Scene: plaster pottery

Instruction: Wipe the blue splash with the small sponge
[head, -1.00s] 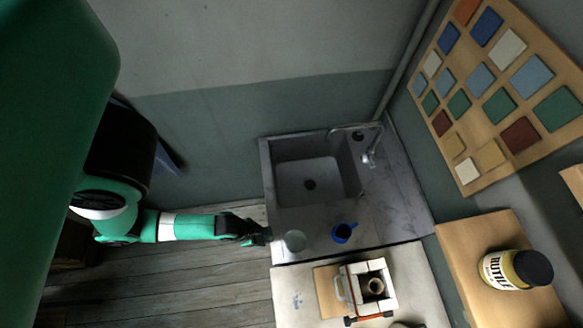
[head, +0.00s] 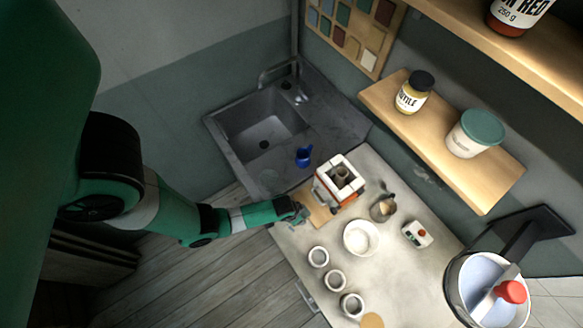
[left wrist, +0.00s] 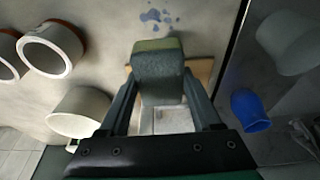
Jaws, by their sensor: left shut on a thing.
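My left gripper (head: 299,213) is at the table's left edge in the head view, beside a wooden board. In the left wrist view, my left gripper (left wrist: 160,90) is shut on the small sponge (left wrist: 160,75), a grey-blue block with a greenish edge, held between the two fingers. The blue splash (left wrist: 155,17) shows in the left wrist view as several blue spots on the pale tabletop, beyond the sponge and apart from it in the picture. In the head view I cannot make out the splash. My right gripper is not in view.
A white block mould (head: 340,178) with an orange strap stands on the wooden board (head: 316,212). A blue jug (head: 304,155) is on the sink counter (head: 340,125). A white bowl (head: 361,237) and three small rings, one of them here (head: 318,256), stand on the table.

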